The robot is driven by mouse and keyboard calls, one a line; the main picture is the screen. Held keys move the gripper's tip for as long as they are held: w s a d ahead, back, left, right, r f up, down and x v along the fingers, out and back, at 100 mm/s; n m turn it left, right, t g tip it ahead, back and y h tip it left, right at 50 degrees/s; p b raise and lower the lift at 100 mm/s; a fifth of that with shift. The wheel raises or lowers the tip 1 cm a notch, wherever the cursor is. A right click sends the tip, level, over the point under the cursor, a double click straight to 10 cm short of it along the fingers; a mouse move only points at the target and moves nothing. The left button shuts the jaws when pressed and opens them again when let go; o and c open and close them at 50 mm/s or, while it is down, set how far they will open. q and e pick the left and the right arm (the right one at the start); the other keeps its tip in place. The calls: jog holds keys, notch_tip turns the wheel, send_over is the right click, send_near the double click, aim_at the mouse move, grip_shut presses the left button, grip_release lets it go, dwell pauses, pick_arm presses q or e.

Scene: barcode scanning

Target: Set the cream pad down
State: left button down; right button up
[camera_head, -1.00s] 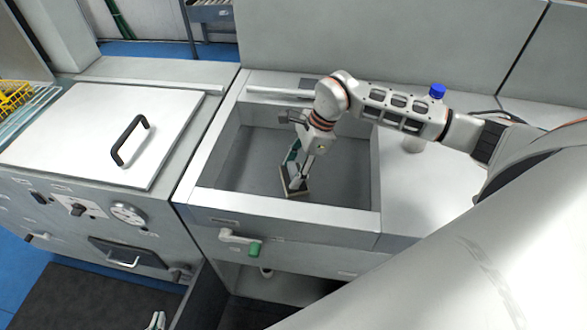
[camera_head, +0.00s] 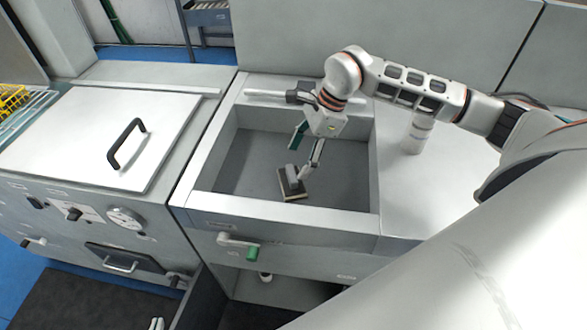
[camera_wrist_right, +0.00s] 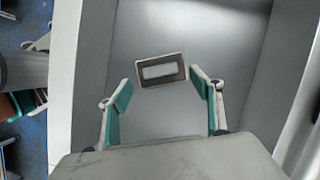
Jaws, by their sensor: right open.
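The cream pad (camera_head: 284,188) lies on the floor of the grey sink basin (camera_head: 238,178), near its front side. It has a dark top, a cream edge and a pale grey block-shaped grip. In the right wrist view, the pad (camera_wrist_right: 142,80) sits just beyond the fingertips, between them in the picture. My right gripper (camera_head: 306,150) is open and empty above the pad, its green-lined fingers spread apart in the wrist view (camera_wrist_right: 164,93). Only a small tip of my left gripper (camera_head: 157,324) shows at the bottom edge; its opening cannot be made out.
The basin walls surround the right gripper. A lidded unit (camera_head: 95,135) with a black handle stands to the left. A green-ended tap lever (camera_head: 252,254) sticks out at the front.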

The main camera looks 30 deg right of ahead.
jog(key=v, duration=0.5)
jog(key=shift+d+r, duration=0.1)
jog(key=shift+r, duration=0.3)
jog(key=shift+s, duration=0.1)
